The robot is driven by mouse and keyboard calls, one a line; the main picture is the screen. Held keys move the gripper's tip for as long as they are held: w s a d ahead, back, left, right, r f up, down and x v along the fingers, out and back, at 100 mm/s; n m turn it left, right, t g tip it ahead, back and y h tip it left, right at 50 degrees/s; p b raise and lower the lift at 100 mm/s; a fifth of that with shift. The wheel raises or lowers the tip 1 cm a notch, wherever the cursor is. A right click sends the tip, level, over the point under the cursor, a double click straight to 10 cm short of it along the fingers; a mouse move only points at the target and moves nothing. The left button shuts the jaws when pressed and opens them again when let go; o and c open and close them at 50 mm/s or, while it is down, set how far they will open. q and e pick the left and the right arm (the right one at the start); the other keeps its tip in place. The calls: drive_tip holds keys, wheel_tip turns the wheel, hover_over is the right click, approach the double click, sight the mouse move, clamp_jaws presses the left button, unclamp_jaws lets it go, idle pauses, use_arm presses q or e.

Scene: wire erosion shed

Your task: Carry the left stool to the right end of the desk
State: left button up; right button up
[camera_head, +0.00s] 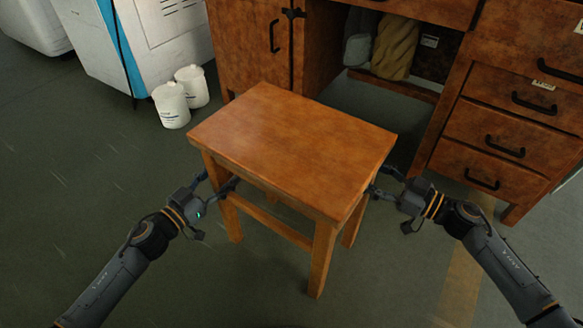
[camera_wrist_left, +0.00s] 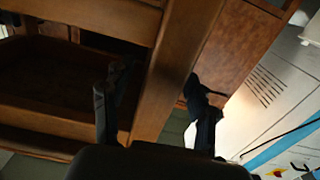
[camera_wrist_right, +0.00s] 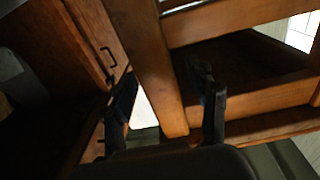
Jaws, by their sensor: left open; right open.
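One wooden stool (camera_head: 292,140) with a square orange-brown seat stands on the floor in front of the wooden desk (camera_head: 500,130). My left gripper (camera_head: 218,182) is at the stool's left side, just below the seat. In the left wrist view its open fingers (camera_wrist_left: 160,105) lie on either side of a stool leg (camera_wrist_left: 172,75). My right gripper (camera_head: 382,182) is at the right side, below the seat edge. In the right wrist view its open fingers (camera_wrist_right: 168,105) lie on either side of another leg (camera_wrist_right: 150,65). I cannot tell whether the fingers touch the wood.
Two white tubs (camera_head: 180,97) stand on the floor left of the desk, beside a white and blue machine (camera_head: 150,45). Sacks (camera_head: 394,47) lie in the desk's knee space. Drawers (camera_head: 497,135) fill its right side. Floor at left and in front is clear.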

sight(209, 167)
use_arm(q)
clamp_jaws()
use_arm(e)
clamp_jaws()
